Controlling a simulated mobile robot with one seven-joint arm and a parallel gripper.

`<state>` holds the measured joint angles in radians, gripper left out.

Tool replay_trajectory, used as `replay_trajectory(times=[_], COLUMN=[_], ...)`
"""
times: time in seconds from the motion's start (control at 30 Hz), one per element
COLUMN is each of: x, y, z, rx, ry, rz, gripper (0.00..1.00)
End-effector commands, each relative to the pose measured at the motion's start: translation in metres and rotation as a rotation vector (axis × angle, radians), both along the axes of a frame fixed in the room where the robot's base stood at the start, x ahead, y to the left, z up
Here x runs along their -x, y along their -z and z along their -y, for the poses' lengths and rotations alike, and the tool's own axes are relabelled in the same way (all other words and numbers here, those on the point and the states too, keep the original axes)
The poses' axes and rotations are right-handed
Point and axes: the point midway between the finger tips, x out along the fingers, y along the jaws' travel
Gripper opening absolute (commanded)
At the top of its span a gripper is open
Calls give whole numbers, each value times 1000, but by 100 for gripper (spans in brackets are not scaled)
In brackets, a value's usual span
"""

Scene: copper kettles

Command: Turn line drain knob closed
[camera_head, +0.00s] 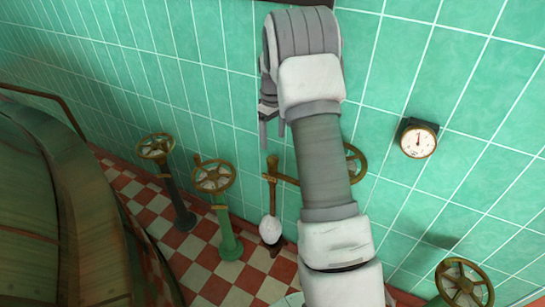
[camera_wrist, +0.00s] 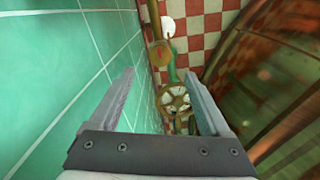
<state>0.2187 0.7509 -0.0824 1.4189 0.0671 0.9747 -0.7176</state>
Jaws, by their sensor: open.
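My gripper (camera_head: 272,130) is open and empty, held high near the tiled wall with its fingers pointing down; its two fingers show apart in the wrist view (camera_wrist: 159,74). Several brass handwheels are in view and I cannot tell which is the line drain knob. One handwheel (camera_head: 213,177) sits on a green post; another (camera_head: 156,146) sits on a dark post to its left. A brass fitting (camera_head: 272,172) with a white lower end stands below my gripper. In the wrist view, a brass fitting (camera_wrist: 160,53) and a spoked handwheel (camera_wrist: 175,98) lie below, between the fingers. Nothing touches the fingers.
A handwheel (camera_head: 357,165) on the wall is partly hidden behind my arm. Another handwheel (camera_head: 464,283) is at lower right. A round gauge (camera_head: 419,141) is on the green-tiled wall (camera_head: 215,60). A large copper vessel (camera_head: 40,210) fills the left, over a checkered floor (camera_head: 195,250).

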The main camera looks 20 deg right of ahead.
Motion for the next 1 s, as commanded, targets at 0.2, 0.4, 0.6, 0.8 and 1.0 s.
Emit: replay_trajectory(times=[0.2,0.4,0.6,0.8,1.0], x=[1,0,0,0,0], y=[48,75,83,83,83], z=[-1,-1,-1,0,0], rx=[-1,-1,0,0,0], ry=[-1,-1,-1,0,0], rz=[-3,-1,0,0,1], gripper=[81,81,81,81,50])
